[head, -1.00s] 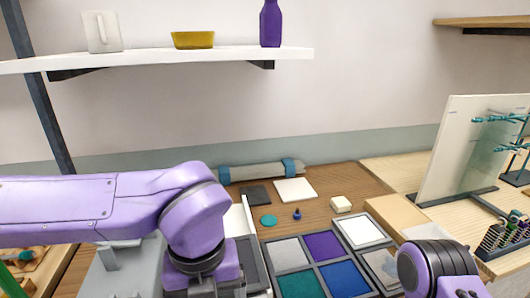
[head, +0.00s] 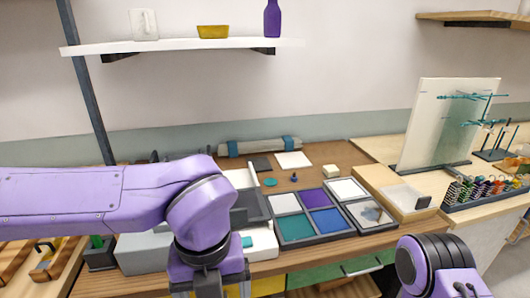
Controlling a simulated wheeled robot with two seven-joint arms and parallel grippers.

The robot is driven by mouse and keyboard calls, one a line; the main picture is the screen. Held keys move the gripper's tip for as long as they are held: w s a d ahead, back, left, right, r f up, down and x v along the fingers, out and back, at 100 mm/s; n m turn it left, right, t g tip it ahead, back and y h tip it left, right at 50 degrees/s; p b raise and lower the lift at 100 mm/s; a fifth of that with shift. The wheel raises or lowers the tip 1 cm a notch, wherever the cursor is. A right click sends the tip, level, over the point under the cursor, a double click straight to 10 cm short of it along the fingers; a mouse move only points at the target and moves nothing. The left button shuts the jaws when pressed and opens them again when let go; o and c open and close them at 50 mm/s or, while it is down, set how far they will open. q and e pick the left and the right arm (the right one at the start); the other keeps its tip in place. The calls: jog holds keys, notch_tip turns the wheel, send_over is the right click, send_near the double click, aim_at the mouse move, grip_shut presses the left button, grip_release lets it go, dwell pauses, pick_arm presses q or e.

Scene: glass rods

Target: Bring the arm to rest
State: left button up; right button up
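My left arm comes in from the left in the head view, bent over the table's front edge. Its wrist points down and the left gripper (head: 207,284) is only partly in frame at the bottom, its fingertips cut off. My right arm shows only a dark and purple link at the bottom right. The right gripper is out of frame.
A tray of coloured squares (head: 309,239) lies on the wooden table (head: 340,157). A grey box (head: 143,253) stands by my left arm. A shelf (head: 185,47) hangs above.

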pick_arm(q)
jog(key=w+a+f+m+t+y, duration=0.1)
jog(key=w+a+f+m+t, duration=0.15)
jog(key=w+f+m, duration=0.3)
jog(key=w+a+f+m+t+y, duration=0.2)
jog(key=w+f+m+t, duration=0.2)
jog(key=w+f+m, duration=0.15)
jog(key=a+f+m, duration=0.4)
jog(key=f+m, duration=0.3)
jog(key=f, duration=0.3)
jog(key=s+a+f+m, duration=0.4)
jog(key=s+f+m, duration=0.35)
jog(key=f, duration=0.35)
jog(key=s+a+f+m+g, duration=0.1)
jog(key=s+a+f+m, duration=0.2)
jog(key=s, duration=0.5)
jog(key=s+a+f+m+g, duration=0.2)
jog(key=s+a+f+m, duration=0.1)
jog(key=s+a+f, duration=0.2)
jog(key=s+a, duration=0.2)
jog(key=s, duration=0.1)
jog(key=shift+f, duration=0.3)
